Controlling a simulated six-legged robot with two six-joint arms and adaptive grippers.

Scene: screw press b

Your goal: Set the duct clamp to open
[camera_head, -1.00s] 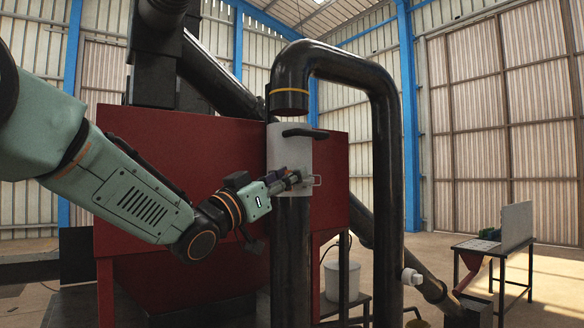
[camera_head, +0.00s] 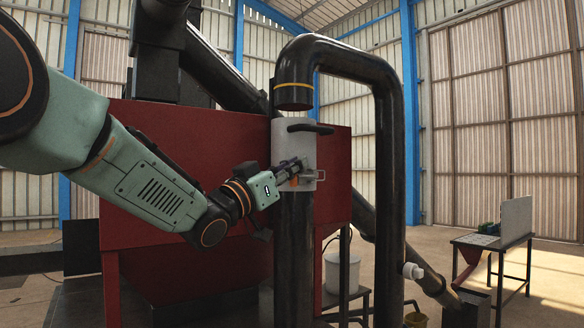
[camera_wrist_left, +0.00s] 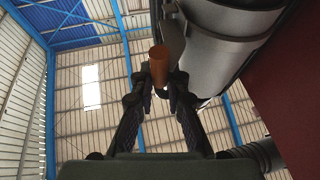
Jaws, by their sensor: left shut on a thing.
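The duct clamp (camera_head: 298,137) is a light grey sleeve around the dark vertical duct, seen in the head view. It has a black handle on top and a wire latch loop (camera_head: 317,175) at its lower right. An orange lever (camera_head: 294,181) shows at the latch; in the wrist view the orange lever (camera_wrist_left: 158,58) stands between the fingertips. My left gripper (camera_head: 291,168) is at the front of the sleeve, shut on the orange lever; its fingers (camera_wrist_left: 159,84) also show in the wrist view. The fingers partly hide the latch. My right gripper is not in view.
A dark bent pipe (camera_head: 386,150) rises right of the clamp and curves over it, its end above the sleeve. A red machine body (camera_head: 180,165) stands behind. A small table (camera_head: 490,240) is far right.

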